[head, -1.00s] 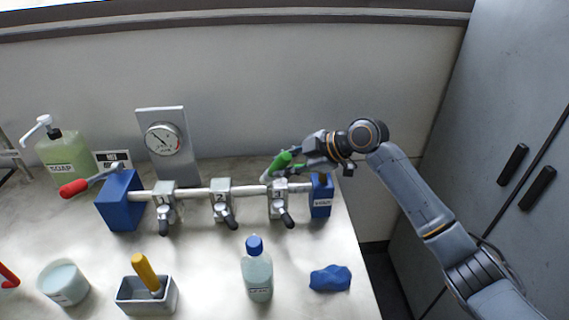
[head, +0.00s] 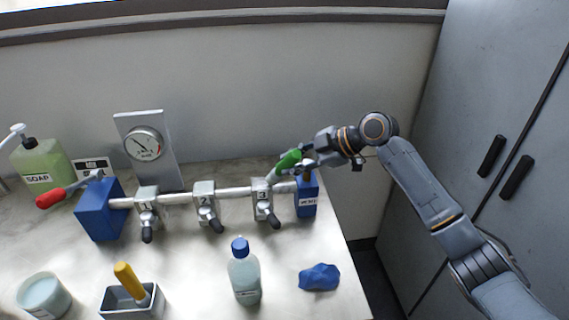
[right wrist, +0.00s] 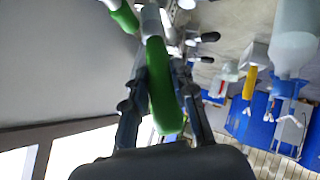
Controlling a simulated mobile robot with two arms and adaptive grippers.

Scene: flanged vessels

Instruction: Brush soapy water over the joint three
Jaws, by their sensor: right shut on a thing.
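My right gripper (head: 304,163) is shut on the green handle of a brush (head: 289,159), which also shows in the right wrist view (right wrist: 163,92). The brush is tilted, its pale lower end pointing down left at the top right side of joint three (head: 262,193), the grey clamp marked 3 on the pipe. Whether the bristles touch it I cannot tell. Joints two (head: 206,199) and one (head: 147,203) sit farther left on the pipe. My left gripper is not in view.
A blue end block (head: 306,199) stands right of joint three. In front are a blue-capped bottle (head: 244,277), a blue cloth-like lump (head: 319,278), a grey box with a yellow handle (head: 125,300) and a white cup (head: 45,294). A gauge (head: 146,145), red-handled valve (head: 50,199) and soap bottle (head: 42,165) stand behind or left.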

